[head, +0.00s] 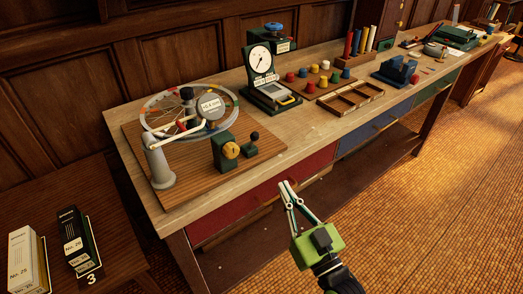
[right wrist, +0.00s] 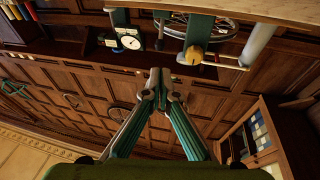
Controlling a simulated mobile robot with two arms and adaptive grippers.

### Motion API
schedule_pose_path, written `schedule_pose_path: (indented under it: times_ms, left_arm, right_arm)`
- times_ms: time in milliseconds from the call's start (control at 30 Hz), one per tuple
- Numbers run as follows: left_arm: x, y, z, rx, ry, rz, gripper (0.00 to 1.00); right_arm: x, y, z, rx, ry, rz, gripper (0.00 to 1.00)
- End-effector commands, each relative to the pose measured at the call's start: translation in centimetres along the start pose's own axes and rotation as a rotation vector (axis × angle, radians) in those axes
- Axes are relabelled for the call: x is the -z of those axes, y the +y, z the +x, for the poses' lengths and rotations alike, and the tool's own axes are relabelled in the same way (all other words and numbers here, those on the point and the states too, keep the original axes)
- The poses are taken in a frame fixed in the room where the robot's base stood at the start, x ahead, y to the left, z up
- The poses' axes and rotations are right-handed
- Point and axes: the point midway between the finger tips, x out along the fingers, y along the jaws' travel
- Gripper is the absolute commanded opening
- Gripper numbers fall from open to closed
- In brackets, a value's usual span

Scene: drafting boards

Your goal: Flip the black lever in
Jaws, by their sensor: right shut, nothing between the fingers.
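The black lever (head: 255,136) is a short stick with a round black knob on a small dark green base. It stands at the front right of a wooden board (head: 190,198) on the bench. Beside it is a dark green block with a yellow knob (head: 231,150); the yellow knob also shows in the right wrist view (right wrist: 194,55). My right gripper (head: 285,184) is shut and empty, in front of the bench, below and to the right of the lever and apart from it. Its fingertips (right wrist: 160,76) meet in the right wrist view. My left gripper is not in view.
A spoked wheel device (head: 160,103) and a grey post (head: 158,165) share the board. A dial scale (head: 260,58) and a wooden tray (head: 350,101) stand farther right. A red drawer front (head: 232,205) lies below the bench edge. The floor in front is clear.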

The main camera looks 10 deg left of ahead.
Motion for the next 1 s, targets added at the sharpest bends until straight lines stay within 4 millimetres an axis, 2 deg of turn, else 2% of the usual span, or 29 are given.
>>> schedule_pose_path:
  times_ms: [267,433,567,800,1000]
  left_arm:
    - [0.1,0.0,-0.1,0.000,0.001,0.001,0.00]
    - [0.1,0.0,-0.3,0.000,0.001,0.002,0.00]
    - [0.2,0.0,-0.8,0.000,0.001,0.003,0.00]
    - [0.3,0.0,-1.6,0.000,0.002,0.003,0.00]
    - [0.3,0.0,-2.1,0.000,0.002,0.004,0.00]
  right_arm:
    - [0.0,0.0,0.0,-0.001,-0.001,0.000,0.00]
    - [0.1,0.1,1.2,-0.002,0.000,0.001,0.00]
    - [0.3,0.1,3.6,-0.002,0.003,0.001,0.00]
    - [0.1,0.1,8.8,-0.001,0.000,0.001,0.00]
    - [0.1,0.0,12.2,0.000,-0.001,0.000,0.00]
